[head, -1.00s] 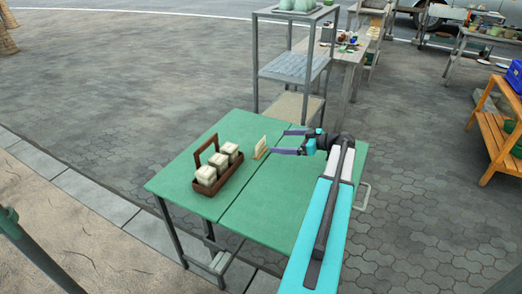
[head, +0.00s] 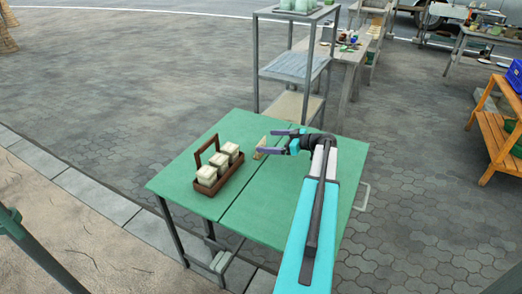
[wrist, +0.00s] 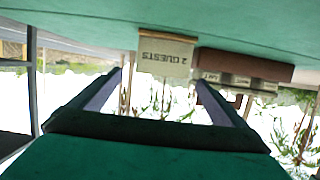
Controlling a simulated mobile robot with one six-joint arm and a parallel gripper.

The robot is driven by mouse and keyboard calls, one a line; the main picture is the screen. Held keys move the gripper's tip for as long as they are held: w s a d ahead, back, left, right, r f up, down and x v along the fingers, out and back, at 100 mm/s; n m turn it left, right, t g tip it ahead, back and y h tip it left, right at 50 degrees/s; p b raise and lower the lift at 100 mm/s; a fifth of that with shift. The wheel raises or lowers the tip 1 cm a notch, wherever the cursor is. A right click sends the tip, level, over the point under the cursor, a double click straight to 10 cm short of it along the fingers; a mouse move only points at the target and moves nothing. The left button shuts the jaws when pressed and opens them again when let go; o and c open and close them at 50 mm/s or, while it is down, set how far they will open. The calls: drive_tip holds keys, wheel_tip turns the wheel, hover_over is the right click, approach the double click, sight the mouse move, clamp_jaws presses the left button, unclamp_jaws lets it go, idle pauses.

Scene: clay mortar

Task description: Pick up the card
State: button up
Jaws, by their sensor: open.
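A small cream card (head: 261,146) stands upright on the green table, right of the brown caddy. My gripper (head: 267,142) is open and empty, its fingers pointing left at the card; one finger partly covers the card in the head view. In the wrist view, which is upside down, the card (wrist: 166,58) reads "2 GUESTS" and appears ahead, between the lines of the two open fingers (wrist: 160,80). I cannot tell whether the fingertips are just short of the card or beside its edges.
The green table (head: 275,205) has clear room in front of the card. A brown caddy (head: 208,184) with three pale blocks and a raised handle stands just left of the card. A metal shelf rack (head: 256,65) stands behind the table.

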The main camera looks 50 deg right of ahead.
sight(261, 141)
drive_tip(key=shift+p+x, duration=0.5)
drive_tip(key=shift+x, duration=1.9)
drive_tip(key=shift+a, duration=0.2)
drive_tip(key=shift+c, duration=0.4)
drive_tip(key=c, duration=1)
